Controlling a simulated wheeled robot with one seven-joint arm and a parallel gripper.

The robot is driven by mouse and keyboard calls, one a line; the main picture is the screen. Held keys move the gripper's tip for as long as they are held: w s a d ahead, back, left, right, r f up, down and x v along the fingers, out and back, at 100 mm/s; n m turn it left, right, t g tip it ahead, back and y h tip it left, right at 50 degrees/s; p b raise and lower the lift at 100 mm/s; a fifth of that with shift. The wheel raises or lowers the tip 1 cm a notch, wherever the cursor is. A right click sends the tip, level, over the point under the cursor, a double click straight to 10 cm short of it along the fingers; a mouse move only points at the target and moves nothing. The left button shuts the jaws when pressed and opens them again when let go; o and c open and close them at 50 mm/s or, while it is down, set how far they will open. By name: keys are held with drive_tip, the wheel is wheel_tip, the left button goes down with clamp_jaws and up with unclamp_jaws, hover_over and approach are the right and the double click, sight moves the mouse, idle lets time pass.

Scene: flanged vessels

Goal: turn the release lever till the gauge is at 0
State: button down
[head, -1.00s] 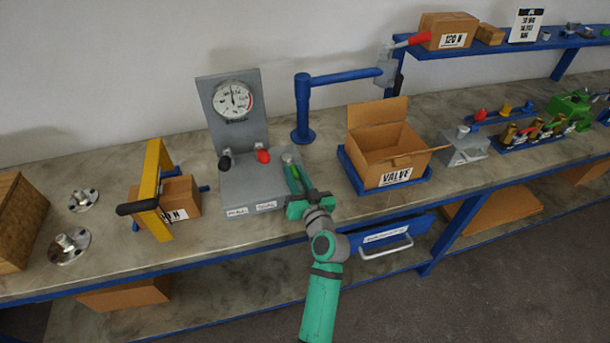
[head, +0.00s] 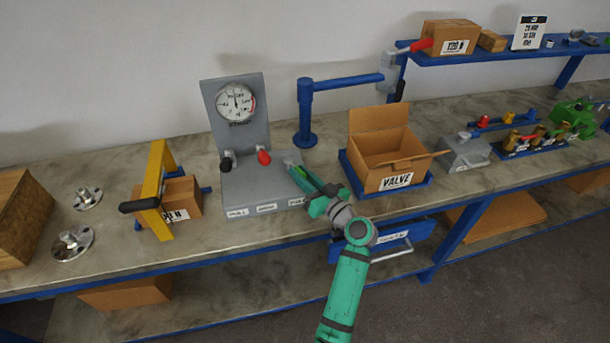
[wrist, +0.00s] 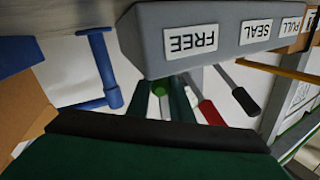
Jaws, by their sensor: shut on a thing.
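The grey lever console (head: 262,196) stands on the bench with an upright plate carrying the round white gauge (head: 236,102). The gauge needle points roughly straight up; its figures are too small to read. My gripper (head: 299,173) is at the console's right end, shut on the green-knobbed lever (wrist: 159,89) beside the FREE label (wrist: 198,39) in the wrist view. Most of that lever is hidden by the fingers. A red-knobbed lever (head: 263,157) and a black-knobbed lever (head: 226,164) stand to its left, apart from my gripper.
A blue post with an arm (head: 305,115) rises behind my gripper. An open VALVE box (head: 396,180) sits in a blue tray to the right. A yellow frame with a carton (head: 182,199) and metal flanges (head: 72,243) are on the left.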

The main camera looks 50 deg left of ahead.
drive_tip(key=shift+f, duration=0.1)
drive_tip(key=c, duration=1.6)
unclamp_jaws()
drive_tip(key=shift+d, duration=0.1)
drive_tip(key=d, duration=1)
drive_tip(key=shift+s+d, duration=0.3)
drive_tip(key=shift+s, duration=0.1)
drive_tip(key=shift+c, duration=0.2)
